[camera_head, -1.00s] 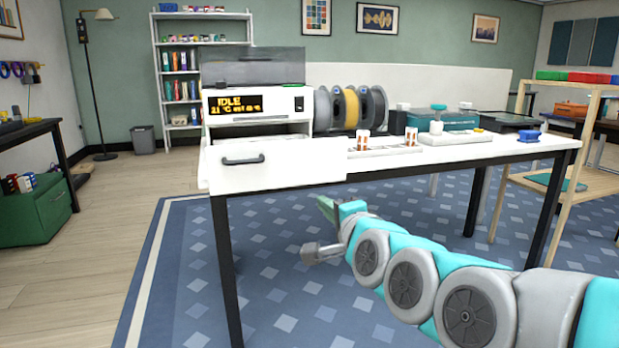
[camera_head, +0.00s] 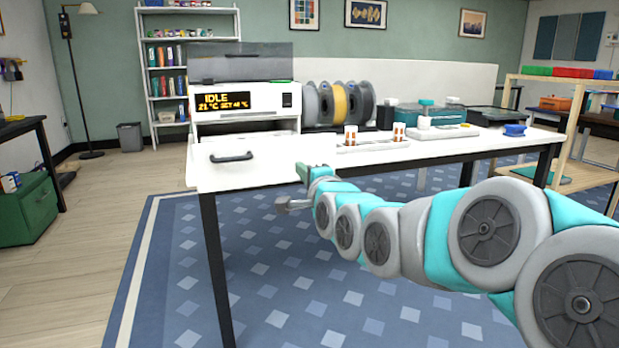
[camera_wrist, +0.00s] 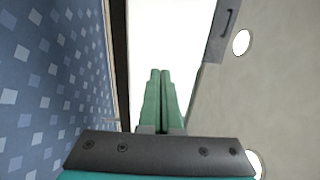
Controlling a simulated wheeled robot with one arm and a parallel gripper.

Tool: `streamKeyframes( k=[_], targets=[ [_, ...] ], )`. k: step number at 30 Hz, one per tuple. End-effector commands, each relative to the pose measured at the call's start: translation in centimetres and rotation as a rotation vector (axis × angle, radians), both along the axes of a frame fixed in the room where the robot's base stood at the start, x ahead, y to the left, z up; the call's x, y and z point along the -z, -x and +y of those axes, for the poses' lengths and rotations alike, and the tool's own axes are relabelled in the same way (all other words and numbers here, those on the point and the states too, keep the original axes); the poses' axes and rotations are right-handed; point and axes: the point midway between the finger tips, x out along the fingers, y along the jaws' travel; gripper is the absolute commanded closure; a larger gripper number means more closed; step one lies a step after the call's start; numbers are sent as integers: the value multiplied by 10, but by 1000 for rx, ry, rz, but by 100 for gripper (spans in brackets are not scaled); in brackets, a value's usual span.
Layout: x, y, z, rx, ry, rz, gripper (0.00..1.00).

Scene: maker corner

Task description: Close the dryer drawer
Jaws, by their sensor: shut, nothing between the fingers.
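The dryer (camera_head: 240,100) is a white box with a lit IDLE display, on the back left of the white table. Its white drawer (camera_head: 270,160) sticks out towards me below it, with a dark bar handle (camera_head: 232,157) on the front. My gripper (camera_head: 300,170) is at the drawer's right side in the head view, near its front edge. I cannot tell whether it touches.
Filament spools (camera_head: 338,103) stand right of the dryer. A tray with small jars (camera_head: 398,133) and a teal box (camera_head: 425,113) are farther right on the table. A dark table leg (camera_head: 216,265) stands below the drawer. Open rug (camera_head: 180,260) lies left of the leg.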

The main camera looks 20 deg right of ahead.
Motion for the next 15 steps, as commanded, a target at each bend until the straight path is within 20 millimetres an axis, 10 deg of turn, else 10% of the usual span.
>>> streamKeyframes(
  k=[15],
  targets=[
    [0, -33, 0, 0, 0, 0, 100]
  ],
)
